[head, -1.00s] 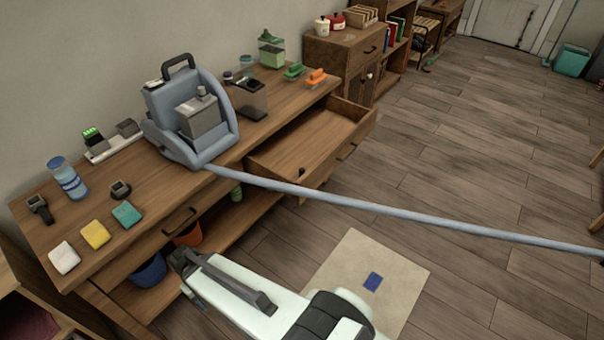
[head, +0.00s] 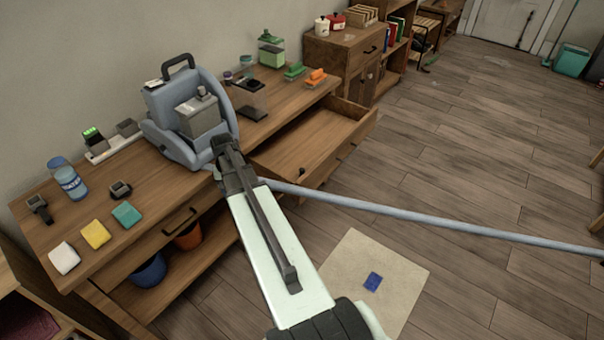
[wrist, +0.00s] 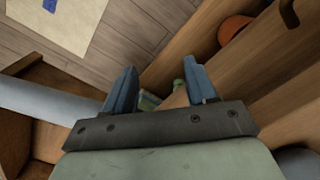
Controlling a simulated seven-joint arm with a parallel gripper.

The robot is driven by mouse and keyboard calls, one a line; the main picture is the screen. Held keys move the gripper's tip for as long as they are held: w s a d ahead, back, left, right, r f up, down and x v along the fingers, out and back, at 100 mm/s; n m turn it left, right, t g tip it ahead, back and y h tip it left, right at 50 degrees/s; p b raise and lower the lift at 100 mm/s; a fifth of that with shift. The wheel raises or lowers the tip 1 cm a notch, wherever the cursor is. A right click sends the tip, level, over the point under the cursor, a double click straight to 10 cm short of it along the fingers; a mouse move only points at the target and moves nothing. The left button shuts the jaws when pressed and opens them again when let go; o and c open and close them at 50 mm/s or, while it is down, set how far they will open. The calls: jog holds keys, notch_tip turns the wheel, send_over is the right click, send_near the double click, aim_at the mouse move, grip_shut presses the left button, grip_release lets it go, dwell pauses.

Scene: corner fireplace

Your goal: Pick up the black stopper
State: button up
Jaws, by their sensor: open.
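A small dark object (head: 302,170) lies at the near front corner inside the open drawer (head: 300,150); it may be the black stopper, but it is too small to be sure. My gripper (head: 224,148) is in front of the blue-grey machine in the head view, left of the drawer and apart from the dark object. In the wrist view my gripper (wrist: 158,88) is open, with nothing held between its blue fingers. A green item (wrist: 150,100) shows beyond them, lower down. I cannot make out the stopper in the wrist view.
The blue-grey machine (head: 168,120) stands on the wooden desk (head: 85,205), its hose (head: 400,209) stretching right across the drawer's front.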

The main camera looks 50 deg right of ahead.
jog(key=s+d+r+m, duration=0.2)
jog(key=d, duration=0.5)
jog(key=s+d+r+m, duration=0.1)
jog(key=d+r+m, duration=0.1)
jog(key=d, duration=0.6)
notch_tip(320, 180, up, 5)
jog(key=m, duration=0.3)
send_over(302, 169)
jog(key=shift+f, duration=6.9)
jog(key=shift+c, duration=0.3)
grip_shut()
